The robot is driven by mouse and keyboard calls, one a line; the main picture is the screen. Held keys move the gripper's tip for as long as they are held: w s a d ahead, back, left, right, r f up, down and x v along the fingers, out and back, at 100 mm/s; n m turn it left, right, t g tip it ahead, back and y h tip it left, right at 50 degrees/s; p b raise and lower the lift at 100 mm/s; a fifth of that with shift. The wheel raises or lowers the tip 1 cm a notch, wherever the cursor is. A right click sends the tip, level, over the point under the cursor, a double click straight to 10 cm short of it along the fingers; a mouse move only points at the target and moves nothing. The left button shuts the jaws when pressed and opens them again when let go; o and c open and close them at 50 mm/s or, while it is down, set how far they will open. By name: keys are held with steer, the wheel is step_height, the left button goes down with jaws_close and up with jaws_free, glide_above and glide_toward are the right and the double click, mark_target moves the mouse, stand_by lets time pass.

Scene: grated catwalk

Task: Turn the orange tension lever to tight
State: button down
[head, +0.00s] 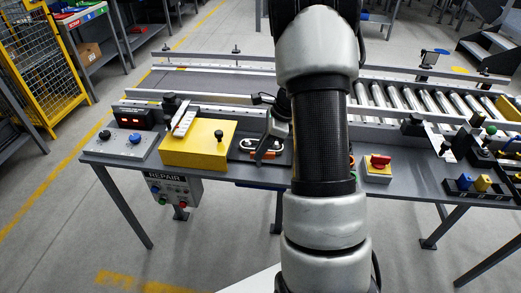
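An orange part (266,155), which looks like the tension lever, lies low on a dark plate (240,156) on the workbench, just left of my arm. It is small in view, and I cannot read its setting or any marks beside it. A grey and black piece (276,130) that looks like part of my gripper stands over the orange part. My arm hides most of the gripper, so I cannot see both fingertips or whether they touch the lever.
A yellow box (205,148) with a white-handled clamp stands left of the plate, beside a grey button panel (122,147). A red rotary switch (379,163) sits right of my arm. A roller conveyor (400,99) runs behind. A REPAIR box (172,188) hangs below the bench.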

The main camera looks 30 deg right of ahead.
stand_by(0.3)
steer(key=n+g+p, duration=0.1)
steer(key=n, duration=0.1)
steer(key=n+p, duration=0.2)
steer(key=shift+w+r+n+g+y, duration=0.1)
steer(key=shift+r+n+g+y, duration=0.05)
steer(key=shift+n+g+y, duration=0.2)
steer(key=n+g+p, duration=0.1)
steer(key=n, duration=0.1)
steer(key=n+g+p, duration=0.1)
steer(key=n, duration=0.2)
steer(key=shift+w+n+p, duration=0.15)
steer(key=shift+n+p, duration=0.1)
steer(key=shift+p, duration=0.15)
steer(key=n+g+h, duration=0.1)
steer(key=n, duration=0.2)
steer(key=n+g+h+p, duration=0.1)
steer(key=n, duration=0.2)
steer(key=shift+w, duration=0.15)
steer(key=shift+n, duration=0.3)
steer(key=c, duration=1.8)
jaws_free()
steer(key=shift+c, duration=0.2)
